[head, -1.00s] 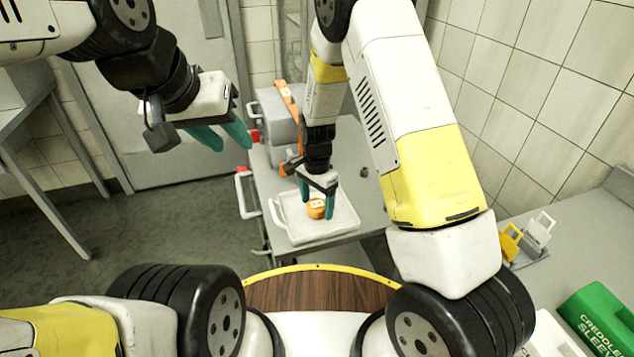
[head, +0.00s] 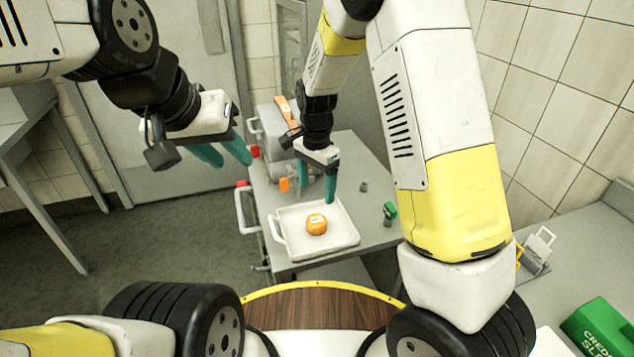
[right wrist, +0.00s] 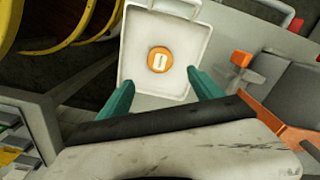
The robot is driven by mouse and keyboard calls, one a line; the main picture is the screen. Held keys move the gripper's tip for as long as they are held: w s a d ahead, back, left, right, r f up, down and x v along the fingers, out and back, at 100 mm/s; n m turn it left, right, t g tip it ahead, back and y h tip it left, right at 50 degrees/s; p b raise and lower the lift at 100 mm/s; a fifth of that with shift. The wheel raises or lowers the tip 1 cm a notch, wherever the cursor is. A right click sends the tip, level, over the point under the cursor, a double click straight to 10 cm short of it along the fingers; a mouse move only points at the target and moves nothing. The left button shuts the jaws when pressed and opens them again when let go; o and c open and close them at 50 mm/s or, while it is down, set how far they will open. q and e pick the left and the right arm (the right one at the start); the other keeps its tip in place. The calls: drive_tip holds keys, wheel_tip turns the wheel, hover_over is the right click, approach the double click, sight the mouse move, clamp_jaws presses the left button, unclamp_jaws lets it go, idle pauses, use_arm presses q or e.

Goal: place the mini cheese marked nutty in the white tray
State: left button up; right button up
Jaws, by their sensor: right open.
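A small orange cheese wheel (head: 316,224) with a pale label lies in the white tray (head: 345,240), near its middle. The label is too small to read. The right wrist view shows the same cheese (right wrist: 158,60) flat on the floor of the tray (right wrist: 180,88), clear of the walls. My right gripper (head: 316,192) is open and empty, above and behind the cheese, apart from it. Its two teal fingers (right wrist: 160,90) are spread wide in the right wrist view. My left gripper (head: 228,158) is held in the air to the left, fingers apart and empty.
The tray stands on a grey table (head: 372,202) near its front edge. A grey machine (head: 274,125) with an orange part stands behind. A green item (head: 390,211) lies to the right of the tray. A green box (head: 600,330) sits on the right counter.

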drive_tip(key=s+d+r+n+t+y, duration=0.15)
drive_tip(key=s+d+r, duration=0.25)
drive_tip(key=r, duration=0.5)
drive_tip(key=s+d+r+n+t+y, duration=0.1)
drive_tip(key=s+d+r+n, duration=0.2)
drive_tip(key=s+d+r, duration=0.35)
drive_tip(key=s+d+r+n+t, duration=0.3)
drive_tip(key=s+r, duration=0.4)
drive_tip(key=s, duration=0.3)
drive_tip(key=shift+d+n+t, duration=0.35)
drive_tip(key=shift+d+n, duration=0.15)
drive_tip(key=shift+n, duration=0.55)
